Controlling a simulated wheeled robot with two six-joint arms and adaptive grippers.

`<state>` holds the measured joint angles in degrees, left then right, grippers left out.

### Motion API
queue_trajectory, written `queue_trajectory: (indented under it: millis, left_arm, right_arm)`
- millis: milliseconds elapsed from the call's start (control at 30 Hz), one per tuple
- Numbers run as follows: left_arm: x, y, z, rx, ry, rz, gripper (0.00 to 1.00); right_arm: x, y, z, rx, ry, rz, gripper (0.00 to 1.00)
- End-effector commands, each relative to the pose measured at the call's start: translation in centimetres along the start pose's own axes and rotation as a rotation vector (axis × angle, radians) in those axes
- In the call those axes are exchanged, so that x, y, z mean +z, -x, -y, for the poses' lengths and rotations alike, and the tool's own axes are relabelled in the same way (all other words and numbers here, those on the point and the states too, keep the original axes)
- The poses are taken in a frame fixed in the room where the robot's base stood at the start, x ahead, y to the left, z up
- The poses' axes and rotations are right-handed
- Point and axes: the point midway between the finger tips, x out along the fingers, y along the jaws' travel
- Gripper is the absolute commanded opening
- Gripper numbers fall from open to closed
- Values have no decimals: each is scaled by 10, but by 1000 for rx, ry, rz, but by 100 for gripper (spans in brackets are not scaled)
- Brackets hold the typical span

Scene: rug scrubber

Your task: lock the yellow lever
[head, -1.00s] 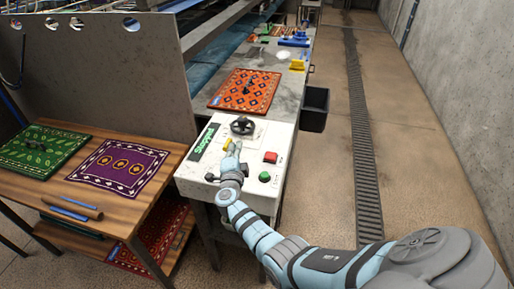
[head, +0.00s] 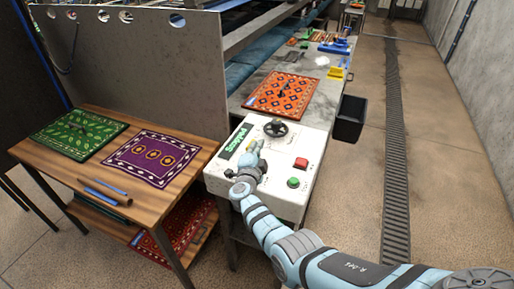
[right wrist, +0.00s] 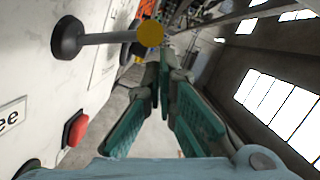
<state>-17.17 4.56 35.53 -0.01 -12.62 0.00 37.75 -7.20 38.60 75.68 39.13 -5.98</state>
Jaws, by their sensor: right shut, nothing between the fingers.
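The yellow lever (head: 257,144) is on the white control panel, largely hidden by my right gripper in the head view. In the right wrist view, its grey rod runs from a black round base to a yellow ball tip (right wrist: 150,33). My right gripper (head: 251,157) is over the panel beside the lever. In the right wrist view, my right gripper's (right wrist: 163,75) teal-padded fingers are shut and empty. The yellow tip appears just left of and above the fingertips; I cannot tell whether they touch. My left gripper is not in view.
The panel carries a black handwheel (head: 276,128), a red button (head: 301,163), a green button (head: 293,182) and a "Stopped" display (head: 234,142). An orange rug (head: 283,97) lies behind it. A wooden table (head: 150,206) with rugs stands left. Floor at right is clear.

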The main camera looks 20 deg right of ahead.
Motion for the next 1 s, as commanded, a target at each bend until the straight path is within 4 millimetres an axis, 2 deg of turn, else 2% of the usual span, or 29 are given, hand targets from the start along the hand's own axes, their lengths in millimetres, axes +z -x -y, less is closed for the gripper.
queue_trajectory:
  millis: [233,333,700,833,1000]
  left_arm:
    - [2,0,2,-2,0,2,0]
    - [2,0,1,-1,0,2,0]
    - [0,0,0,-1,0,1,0]
    - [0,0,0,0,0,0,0]
    - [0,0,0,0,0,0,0]
  right_arm:
    - [-1,0,1,0,-1,-1,0]
    - [-3,0,7,1,-3,-3,0]
    - [-28,7,73,-3,-6,0,0]
    - [-34,8,88,-1,-4,-2,0]
    - [-36,9,93,0,-1,0,0]
